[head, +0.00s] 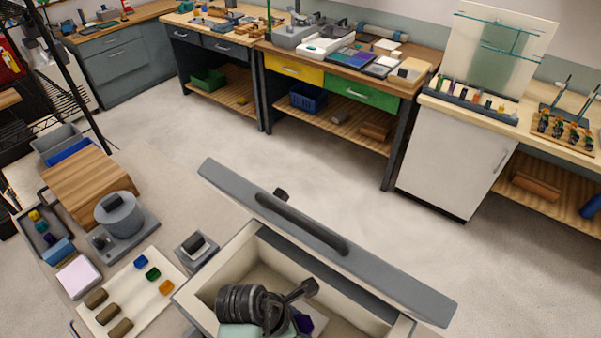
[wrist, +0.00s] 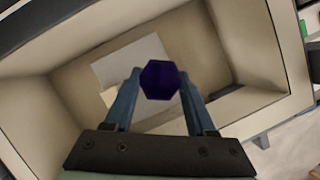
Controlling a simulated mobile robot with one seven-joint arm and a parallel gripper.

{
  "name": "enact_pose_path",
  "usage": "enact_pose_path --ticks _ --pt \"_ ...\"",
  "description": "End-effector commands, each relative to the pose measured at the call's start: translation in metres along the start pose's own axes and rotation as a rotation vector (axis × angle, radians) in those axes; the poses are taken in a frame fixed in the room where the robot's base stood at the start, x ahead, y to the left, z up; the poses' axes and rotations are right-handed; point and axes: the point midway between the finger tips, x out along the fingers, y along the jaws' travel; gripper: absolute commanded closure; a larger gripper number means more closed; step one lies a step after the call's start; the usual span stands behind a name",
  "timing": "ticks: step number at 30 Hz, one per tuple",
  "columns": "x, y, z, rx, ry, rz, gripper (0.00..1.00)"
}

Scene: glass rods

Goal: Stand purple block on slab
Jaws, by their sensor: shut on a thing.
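The purple block (wrist: 160,80) is a dark hexagonal piece between the two blue fingers of my gripper (wrist: 159,97), which is shut on it. In the head view the purple block (head: 305,323) shows beside my dark wrist, over the open drawer (head: 205,290). My arm hides most of the fingers there. A pale flat slab (head: 122,308) lies on the bench at lower left, apart from my gripper. It bears a blue, a green and an orange block, and several brown rounded pieces along its front.
The drawer's front panel and dark handle (head: 300,222) stand out beyond my gripper. A pale flat sheet (wrist: 130,62) lies on the drawer floor. A grey round device (head: 120,215), a small grey box (head: 196,250) and a wooden board (head: 90,185) stand around the slab.

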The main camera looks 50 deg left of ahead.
Motion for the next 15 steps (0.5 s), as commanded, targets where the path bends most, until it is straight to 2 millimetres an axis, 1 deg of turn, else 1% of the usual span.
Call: enact_pose_path --ticks 5,9,11,15 --pt "0.012 0.000 -0.005 -0.001 0.000 0.000 1.00" --pt "0.034 -0.001 -0.014 -0.002 0.001 -0.003 1.00" --pt "0.041 -0.001 -0.017 -0.001 0.000 -0.002 1.00" --pt "0.046 0.002 -0.016 -0.001 -0.001 0.001 1.00"
